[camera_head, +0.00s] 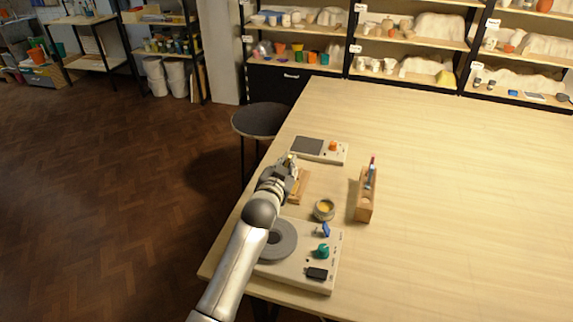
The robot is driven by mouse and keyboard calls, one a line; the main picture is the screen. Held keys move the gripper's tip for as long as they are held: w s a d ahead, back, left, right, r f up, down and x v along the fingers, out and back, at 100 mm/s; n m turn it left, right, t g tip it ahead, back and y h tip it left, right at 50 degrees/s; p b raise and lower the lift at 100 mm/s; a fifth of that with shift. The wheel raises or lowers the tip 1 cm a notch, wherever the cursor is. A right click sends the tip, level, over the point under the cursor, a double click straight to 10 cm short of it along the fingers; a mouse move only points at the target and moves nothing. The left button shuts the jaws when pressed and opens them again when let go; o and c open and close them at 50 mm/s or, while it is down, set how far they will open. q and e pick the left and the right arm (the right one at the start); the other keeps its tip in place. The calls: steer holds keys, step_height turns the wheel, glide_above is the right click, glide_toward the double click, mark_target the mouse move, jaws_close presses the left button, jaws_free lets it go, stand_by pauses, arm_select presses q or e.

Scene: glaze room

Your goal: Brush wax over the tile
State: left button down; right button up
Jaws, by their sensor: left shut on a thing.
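My left gripper (288,168) is shut near the left edge of the table. A small pale yellowish thing shows at its jaws; it looks like a brush, but it is too small to be sure. A tan board or block (302,187) lies just right of the gripper, partly hidden by it. I cannot tell whether the tile is on it. A small round pot (324,209) with yellow content, likely the wax, stands to the right. My right gripper is not in view.
A wooden holder (364,208) carries upright red and blue tools. A flat device with an orange knob (333,146) lies behind the gripper. A device with a grey disc and a teal knob (322,250) lies in front. The table's right side is clear. A stool (259,120) stands left.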

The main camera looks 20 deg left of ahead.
arm_select(q)
steer(key=shift+f, duration=0.55)
